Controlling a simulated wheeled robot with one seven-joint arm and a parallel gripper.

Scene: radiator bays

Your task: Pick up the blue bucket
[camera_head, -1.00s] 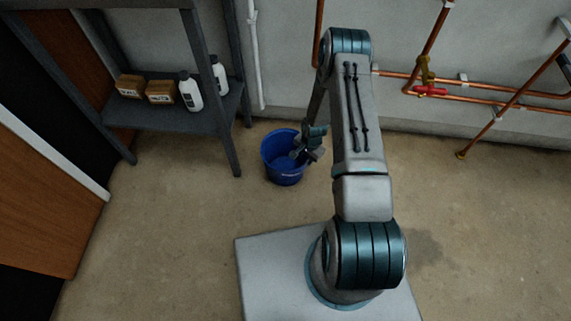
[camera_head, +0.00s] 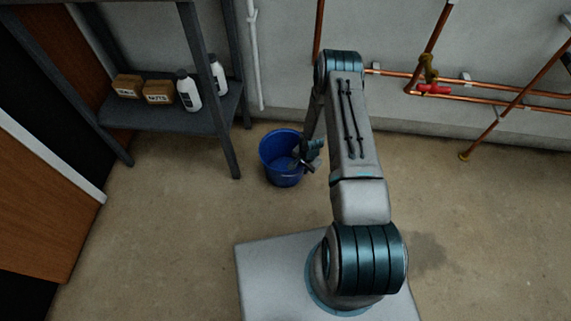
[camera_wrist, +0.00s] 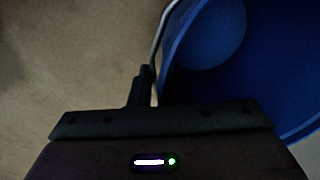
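The blue bucket (camera_head: 270,156) stands upright on the floor, left of my arm in the head view. Its blue inside fills the right of the wrist view (camera_wrist: 262,70). A thin grey strip, the handle or rim edge (camera_wrist: 160,40), runs along the bucket's left side down to my gripper. My gripper (camera_head: 303,165) is at the bucket's right side in the head view, low near the rim. In the wrist view, one dark finger (camera_wrist: 141,88) shows just left of the grey strip. The other finger cannot be made out, so whether the strip is gripped is unclear.
A dark metal shelf (camera_head: 160,118) with two small boxes (camera_head: 143,88) and two white bottles (camera_head: 202,85) stands left of the bucket. Copper pipes (camera_head: 480,98) run along the back wall. A wooden door (camera_head: 40,200) is at left. Floor in front of the bucket is clear.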

